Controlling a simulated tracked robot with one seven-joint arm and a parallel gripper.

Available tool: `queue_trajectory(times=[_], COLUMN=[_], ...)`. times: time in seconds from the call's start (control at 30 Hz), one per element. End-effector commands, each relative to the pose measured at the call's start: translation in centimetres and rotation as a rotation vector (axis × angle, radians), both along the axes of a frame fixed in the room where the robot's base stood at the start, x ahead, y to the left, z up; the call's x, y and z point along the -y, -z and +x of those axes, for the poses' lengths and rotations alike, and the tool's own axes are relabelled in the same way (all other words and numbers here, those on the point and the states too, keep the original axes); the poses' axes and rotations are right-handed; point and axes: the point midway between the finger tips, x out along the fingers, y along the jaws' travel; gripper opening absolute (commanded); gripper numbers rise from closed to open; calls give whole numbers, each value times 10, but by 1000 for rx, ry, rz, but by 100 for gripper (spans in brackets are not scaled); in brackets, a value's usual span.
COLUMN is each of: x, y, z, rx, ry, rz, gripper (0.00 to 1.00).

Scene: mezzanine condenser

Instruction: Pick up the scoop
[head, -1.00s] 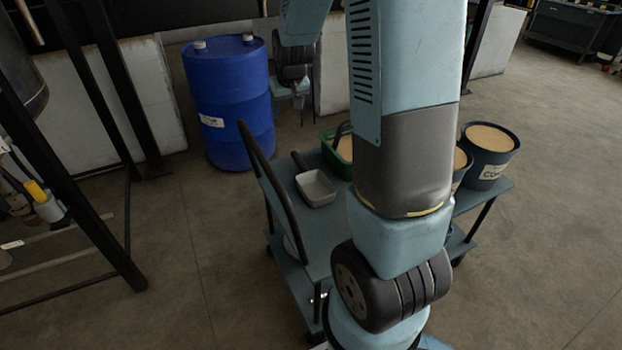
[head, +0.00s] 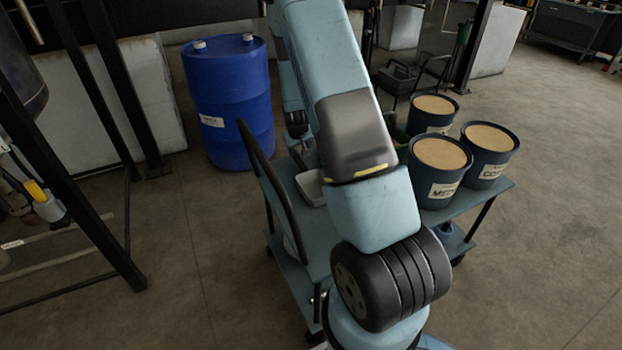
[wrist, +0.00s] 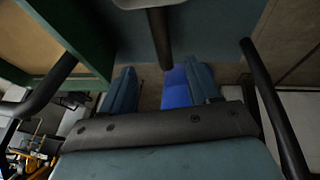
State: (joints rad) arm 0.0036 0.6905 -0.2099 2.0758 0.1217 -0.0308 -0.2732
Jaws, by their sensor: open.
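The scoop (head: 312,188) is a light grey open pan with a dark handle. It lies on the blue-grey cart top in the head view, and my arm hides part of it. In the wrist view, the dark scoop handle (wrist: 159,38) points down from the top edge, toward the gap between my fingers. My gripper (wrist: 162,82) is open and empty, with one finger on each side of the handle's line. The handle's end looks short of the fingers, and I see no contact.
The cart (head: 285,225) has a black push handle (head: 265,170) on its left. A green bin (wrist: 85,40) with tan contents is close on the left in the wrist view. Several tan-filled buckets (head: 440,165) stand on the cart's right. A blue drum (head: 230,105) stands behind.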

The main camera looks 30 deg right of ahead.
Motion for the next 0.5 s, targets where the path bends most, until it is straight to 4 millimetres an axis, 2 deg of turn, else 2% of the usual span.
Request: queue_trajectory(times=[0.3,0.5], x=[9,12], y=[44,62], z=[17,25], rx=[-2,-2], ry=[1,1], rz=[1,1], gripper=[61,61])
